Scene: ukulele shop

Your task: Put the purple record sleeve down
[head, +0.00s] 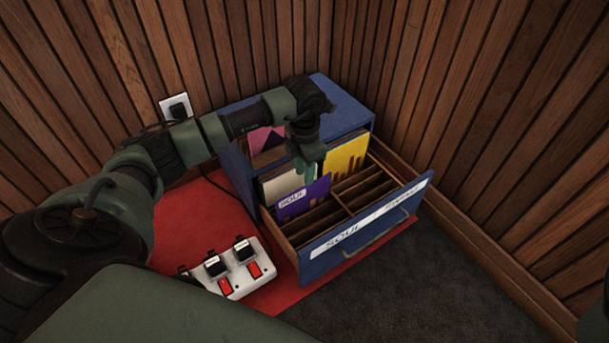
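The purple record sleeve (303,200), with a pale label reading SOUL, is upright and slightly tilted at the left column of the open blue drawer (345,240). My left gripper (309,180) reaches down from above, with its fingertips at the sleeve's top edge, and appears shut on it. The fingertips are small here, and I cannot tell whether the sleeve's lower edge rests on the drawer floor. The drawer front carries a SOUL label (342,238) on its left half. My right gripper is not in view.
Wooden dividers (345,200) split the drawer into slots; several in front of the sleeve look empty. A yellow sleeve (345,155) and a pale one stand farther back. A white power strip (225,275) lies on the red mat (195,225). Slatted walls close in behind the blue cabinet (345,103).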

